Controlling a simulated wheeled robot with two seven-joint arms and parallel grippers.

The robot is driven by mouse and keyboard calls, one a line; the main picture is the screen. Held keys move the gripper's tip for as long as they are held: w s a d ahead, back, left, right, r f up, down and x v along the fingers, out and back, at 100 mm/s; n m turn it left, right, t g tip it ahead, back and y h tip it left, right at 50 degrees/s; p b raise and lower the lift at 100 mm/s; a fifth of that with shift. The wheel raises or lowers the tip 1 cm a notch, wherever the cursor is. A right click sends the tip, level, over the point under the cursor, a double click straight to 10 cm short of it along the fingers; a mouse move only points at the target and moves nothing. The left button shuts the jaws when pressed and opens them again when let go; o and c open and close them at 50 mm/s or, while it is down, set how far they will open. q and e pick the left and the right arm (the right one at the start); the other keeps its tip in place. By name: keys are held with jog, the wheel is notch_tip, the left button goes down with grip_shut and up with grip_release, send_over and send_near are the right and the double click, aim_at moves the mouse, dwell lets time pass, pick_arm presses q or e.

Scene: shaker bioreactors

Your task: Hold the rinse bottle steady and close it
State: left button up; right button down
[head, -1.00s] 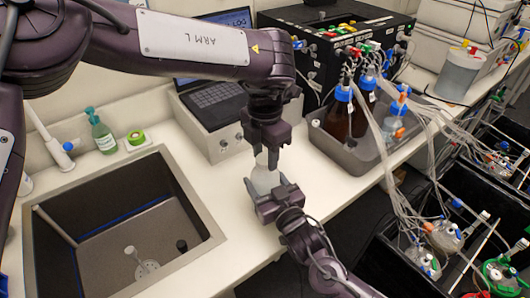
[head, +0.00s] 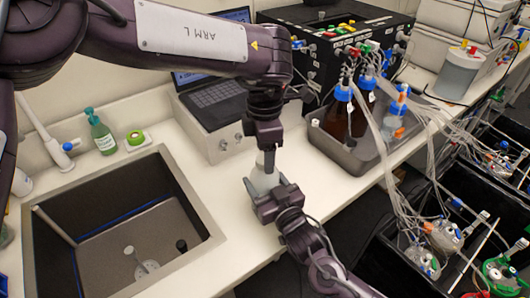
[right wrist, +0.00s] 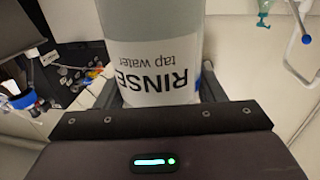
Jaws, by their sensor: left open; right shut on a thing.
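The left fingers hide the bottle's mouth, so I cannot tell whether a cap is there or held.
A laptop (head: 215,95) stands behind my left gripper. A grey tray (head: 345,155) with tubed bottles is to the right.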

pick_arm(q)
notch_tip(320, 180, up, 11)
dwell(0.3)
pick_arm(e)
jog(key=shift+c, duration=1.3)
grip_release()
jog(key=shift+s+d+f, duration=0.1)
jog(key=shift+s+d, duration=0.05)
jog(key=shift+s, duration=0.15)
pick_arm(q)
notch_tip(320, 180, down, 2)
jog(key=shift+f+b, duration=0.1)
jog(key=shift+b, duration=0.95)
pick_arm(e)
jog(key=v, duration=0.7)
